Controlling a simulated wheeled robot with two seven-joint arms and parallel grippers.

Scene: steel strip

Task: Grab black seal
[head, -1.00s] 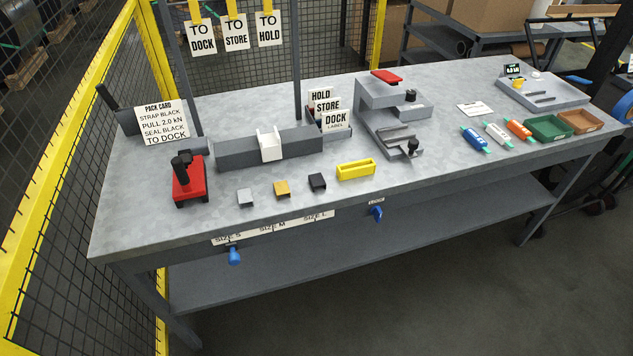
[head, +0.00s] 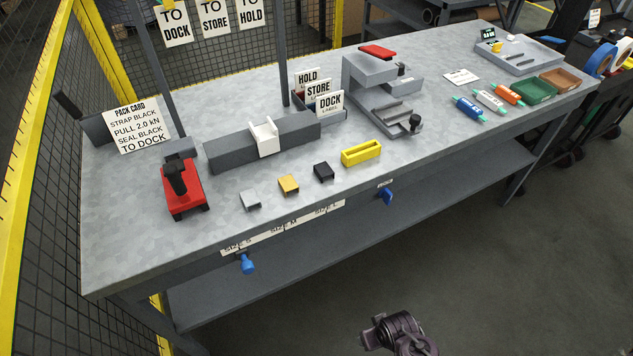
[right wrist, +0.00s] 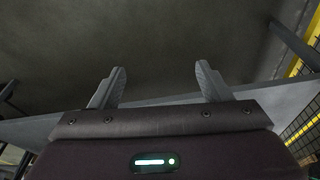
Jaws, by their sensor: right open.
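The black seal (head: 323,171) is a small dark clip on the grey bench top, near its front edge. It stands between the yellow-orange seal (head: 288,184) and the yellow open-topped box (head: 361,153). A grey seal (head: 250,200) lies further left. My right gripper (right wrist: 160,82) shows in the right wrist view, its two fingers apart with nothing between them. The seal is not recognisable in that view. In the head view a dark part of my arm (head: 396,332) is low in front of the bench, well away from the seal. My left gripper is not in view.
A red strapping tool (head: 183,188) stands left on the bench. A grey block with a white piece (head: 264,138) and a grey press-like fixture (head: 375,85) stand behind the seals. Blue knobs (head: 247,264) project below the front edge.

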